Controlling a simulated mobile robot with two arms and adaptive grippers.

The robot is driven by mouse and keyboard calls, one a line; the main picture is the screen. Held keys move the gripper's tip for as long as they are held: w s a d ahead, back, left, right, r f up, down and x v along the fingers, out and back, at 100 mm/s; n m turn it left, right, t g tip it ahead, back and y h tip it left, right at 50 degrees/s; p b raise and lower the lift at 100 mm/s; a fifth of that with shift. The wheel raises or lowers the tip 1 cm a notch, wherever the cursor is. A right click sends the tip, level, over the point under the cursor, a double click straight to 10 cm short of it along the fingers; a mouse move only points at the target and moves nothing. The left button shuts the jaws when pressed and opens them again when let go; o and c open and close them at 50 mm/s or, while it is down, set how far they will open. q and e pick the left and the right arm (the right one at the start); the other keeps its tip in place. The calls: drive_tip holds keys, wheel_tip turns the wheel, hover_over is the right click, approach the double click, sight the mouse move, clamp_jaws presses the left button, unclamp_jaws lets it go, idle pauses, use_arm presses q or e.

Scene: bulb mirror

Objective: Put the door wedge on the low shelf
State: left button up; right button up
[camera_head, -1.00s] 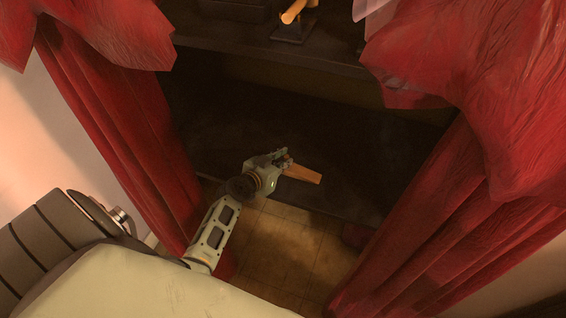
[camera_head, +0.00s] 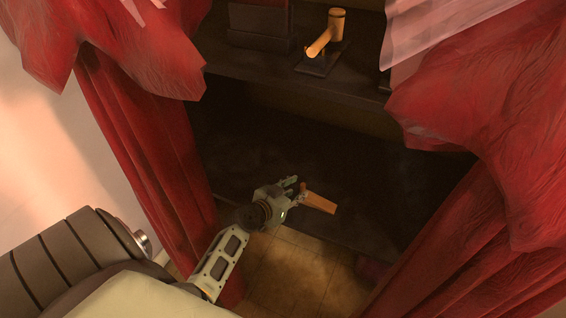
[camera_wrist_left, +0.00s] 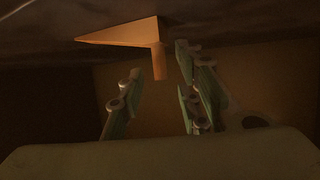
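The orange door wedge (camera_head: 319,203) lies on the dark low shelf (camera_head: 250,150), near its front edge. It also shows in the left wrist view (camera_wrist_left: 122,34), where its flat side appears to meet the dark shelf surface. My left gripper (camera_head: 297,190) is just left of the wedge in the head view. In the left wrist view its fingers (camera_wrist_left: 157,92) are spread apart with a gap between them, and the wedge's narrow stub (camera_wrist_left: 160,62) is at or just beyond the fingertips. I see no finger closed on it. My right gripper is not in view.
A higher dark shelf (camera_head: 290,65) above carries an orange object on a black stand (camera_head: 325,45) and a dark box (camera_head: 258,22). Red curtains hang on the left (camera_head: 150,150) and right (camera_head: 490,120) of the opening. Tiled floor (camera_head: 285,265) shows in front.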

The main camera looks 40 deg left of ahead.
use_arm(q)
drive_tip(key=v, duration=0.4)
drive_tip(key=shift+s+r+p, duration=0.15)
drive_tip(key=shift+p, duration=0.2)
drive_tip(key=s+d+f+m+g+h, duration=0.25)
drive_tip(key=s+d+g, duration=0.35)
drive_tip(key=s+d, duration=0.8)
drive_tip(key=s+d+r+g+y, duration=0.1)
drive_tip(key=s+g, duration=0.3)
drive_tip(key=s, duration=0.6)
drive_tip(key=shift+d+r+n+y+p, duration=0.25)
drive_tip(key=shift+d+n+y+p, duration=0.1)
drive_tip(key=shift+d+y, duration=0.3)
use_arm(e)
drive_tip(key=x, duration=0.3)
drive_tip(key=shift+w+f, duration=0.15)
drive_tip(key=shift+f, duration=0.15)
use_arm(q)
drive_tip(key=shift+a, duration=0.1)
drive_tip(key=shift+f, duration=0.1)
